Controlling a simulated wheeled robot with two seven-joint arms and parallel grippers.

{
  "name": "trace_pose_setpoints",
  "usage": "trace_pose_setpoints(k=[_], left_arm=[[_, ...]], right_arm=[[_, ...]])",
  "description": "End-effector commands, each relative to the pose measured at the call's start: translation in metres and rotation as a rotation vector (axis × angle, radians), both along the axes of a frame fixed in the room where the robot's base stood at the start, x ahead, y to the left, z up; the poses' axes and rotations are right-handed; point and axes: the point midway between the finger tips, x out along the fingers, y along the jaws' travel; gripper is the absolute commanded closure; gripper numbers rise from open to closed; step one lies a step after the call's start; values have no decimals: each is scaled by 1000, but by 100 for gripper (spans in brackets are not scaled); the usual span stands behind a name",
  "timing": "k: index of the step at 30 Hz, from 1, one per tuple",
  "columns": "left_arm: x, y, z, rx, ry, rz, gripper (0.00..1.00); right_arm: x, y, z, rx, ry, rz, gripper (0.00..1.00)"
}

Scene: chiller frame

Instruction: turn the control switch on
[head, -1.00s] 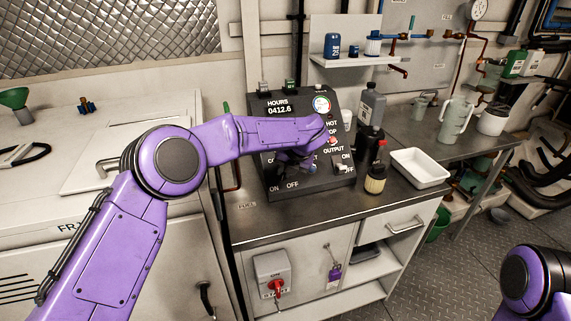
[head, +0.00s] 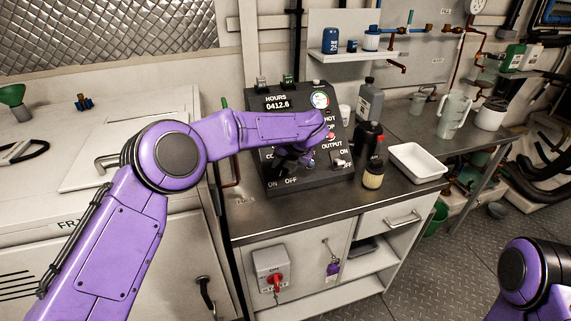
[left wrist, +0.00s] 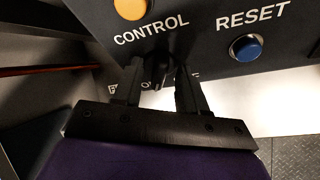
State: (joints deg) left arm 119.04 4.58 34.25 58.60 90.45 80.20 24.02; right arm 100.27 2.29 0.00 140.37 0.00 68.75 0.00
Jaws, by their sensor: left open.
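The black control panel (head: 335,100) stands on the metal-topped cabinet. In the left wrist view, the dark control switch (left wrist: 158,74) sits below the CONTROL label, with an orange lamp (left wrist: 130,8) above it. My left gripper (left wrist: 157,68) is open, with one finger on each side of the switch. I cannot tell whether the fingers touch it. The position marks below the switch are mostly hidden by the fingers. In the head view my left gripper (head: 292,160) is dark against the panel and partly under my arm. My right gripper is out of view.
A blue reset button (left wrist: 245,47) is close to the right of the control switch. A grey bottle (head: 369,103), a small amber jar (head: 373,176) and a white tray (head: 418,162) stand right of the panel. A red rotary switch (head: 275,281) is on the cabinet front.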

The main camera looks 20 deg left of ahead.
Motion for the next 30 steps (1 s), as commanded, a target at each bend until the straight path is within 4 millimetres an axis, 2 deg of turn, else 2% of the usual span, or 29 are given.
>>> trace_pose_setpoints(k=[5,10,15,19,26,28,30], left_arm=[[-7,-11,21,-1,-5,-3,58],[-19,-28,57,-1,-5,-2,58],[-28,-41,83,0,-4,-3,58],[-31,-44,91,1,-2,-2,58],[-31,-44,91,0,-2,-3,58],[-31,-44,96,0,-2,-3,58],[-31,-44,109,0,-3,-3,58]], right_arm=[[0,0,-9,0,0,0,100],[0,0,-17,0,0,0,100],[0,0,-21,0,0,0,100],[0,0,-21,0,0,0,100],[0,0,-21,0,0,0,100],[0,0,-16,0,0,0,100],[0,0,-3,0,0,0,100]])
